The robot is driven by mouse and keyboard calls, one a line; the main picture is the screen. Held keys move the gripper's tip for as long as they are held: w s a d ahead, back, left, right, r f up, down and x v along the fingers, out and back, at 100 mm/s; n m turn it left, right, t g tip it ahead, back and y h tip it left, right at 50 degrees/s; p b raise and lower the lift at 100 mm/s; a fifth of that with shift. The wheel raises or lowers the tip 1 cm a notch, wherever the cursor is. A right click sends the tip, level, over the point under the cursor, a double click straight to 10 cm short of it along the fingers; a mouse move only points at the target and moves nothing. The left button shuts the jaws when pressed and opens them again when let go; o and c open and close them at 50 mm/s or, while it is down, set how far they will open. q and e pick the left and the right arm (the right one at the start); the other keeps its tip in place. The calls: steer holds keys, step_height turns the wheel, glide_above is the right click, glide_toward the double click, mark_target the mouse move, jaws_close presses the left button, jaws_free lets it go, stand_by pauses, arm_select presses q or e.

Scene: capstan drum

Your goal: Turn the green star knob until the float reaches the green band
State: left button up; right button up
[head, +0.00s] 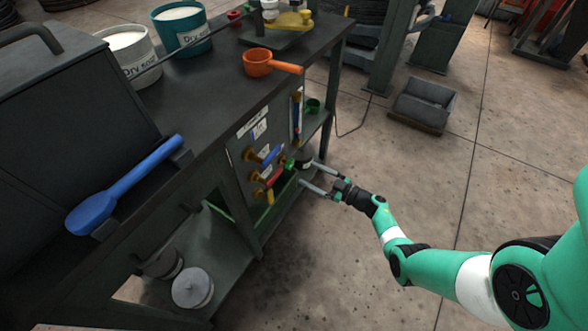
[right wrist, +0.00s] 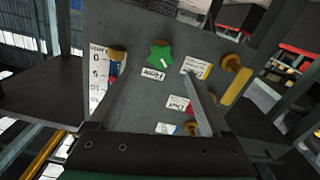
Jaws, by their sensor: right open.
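The green star knob (right wrist: 160,55) shows in the right wrist view on the grey panel (right wrist: 185,35), above a small label. In the head view only a small green bit (head: 290,163) shows near the gripper. My right gripper (head: 309,176) is open and empty in front of the panel. Its two fingers also show in the right wrist view (right wrist: 172,98), with the knob beyond their tips and apart from them. The gauge (head: 297,117) stands upright at the panel's right in the head view; its float and green band are too small to tell. My left gripper is not in view.
Blue (head: 272,153), red (head: 273,177) and yellow (head: 270,195) handles stick out from the panel near the gripper. The floor to the right is mostly clear.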

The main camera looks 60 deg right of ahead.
mark_target(292, 164)
steer(key=w+b, duration=0.1)
steer(key=w, duration=0.1)
steer(key=w+b, duration=0.1)
steer(key=w, duration=0.3)
steer(key=shift+w+d+f+b, duration=0.2)
steer(key=shift+w+d+b, duration=0.15)
steer(key=shift+d+b, duration=0.05)
steer(key=shift+w+d+r, duration=0.1)
steer(key=shift+w+r, duration=0.05)
steer(key=shift+w, duration=0.2)
jaws_close()
